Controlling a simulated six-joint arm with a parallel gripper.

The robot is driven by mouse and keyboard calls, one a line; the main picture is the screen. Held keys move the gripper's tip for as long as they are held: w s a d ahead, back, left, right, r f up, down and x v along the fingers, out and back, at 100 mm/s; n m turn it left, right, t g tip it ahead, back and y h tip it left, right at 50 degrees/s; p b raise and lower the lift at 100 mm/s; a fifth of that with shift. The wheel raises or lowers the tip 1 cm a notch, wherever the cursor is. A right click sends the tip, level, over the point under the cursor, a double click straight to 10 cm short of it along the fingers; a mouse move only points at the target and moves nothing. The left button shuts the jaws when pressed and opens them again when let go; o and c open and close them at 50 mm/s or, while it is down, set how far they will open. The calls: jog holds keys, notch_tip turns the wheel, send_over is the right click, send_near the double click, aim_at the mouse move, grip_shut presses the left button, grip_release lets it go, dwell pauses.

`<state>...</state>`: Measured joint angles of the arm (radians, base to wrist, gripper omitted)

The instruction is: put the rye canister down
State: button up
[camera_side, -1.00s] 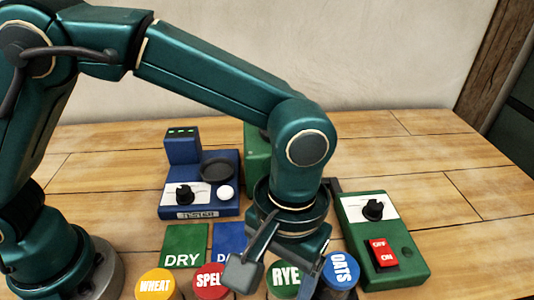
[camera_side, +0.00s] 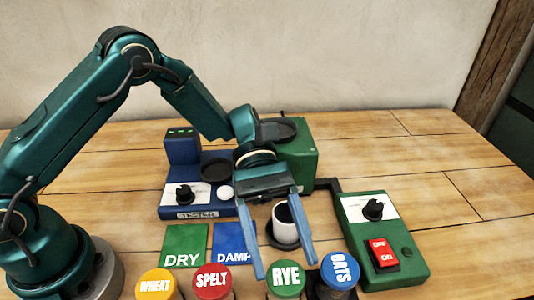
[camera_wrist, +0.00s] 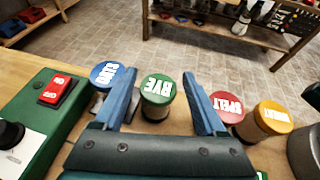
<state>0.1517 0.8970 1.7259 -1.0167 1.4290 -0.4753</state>
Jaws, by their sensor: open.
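The rye canister (camera_side: 286,277) has a green lid marked RYE and stands upright in the front row, between the red SPELT canister (camera_side: 212,279) and the blue OATS canister (camera_side: 341,270). It also shows in the wrist view (camera_wrist: 158,89), framed between the fingers. My gripper (camera_side: 287,270) is open and empty, its blue fingers spread and pointing toward the row from behind and above. In the wrist view my gripper (camera_wrist: 160,80) shows a gap around the rye lid, with no clear contact. The rye canister's lower body is cut off in the side view.
A yellow WHEAT canister (camera_side: 156,284) stands at the left end. Behind are green DRY (camera_side: 185,243) and blue DAMP (camera_side: 231,240) mats, a blue tester (camera_side: 198,210), a green mill (camera_side: 300,148) with a cup (camera_side: 285,228), and a green switch box (camera_side: 382,245) at right.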

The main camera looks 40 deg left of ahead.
aim_at(292, 299)
jog(key=shift+f, duration=1.6)
jog(key=x, duration=0.5)
jog(key=shift+r, duration=0.1)
grip_shut()
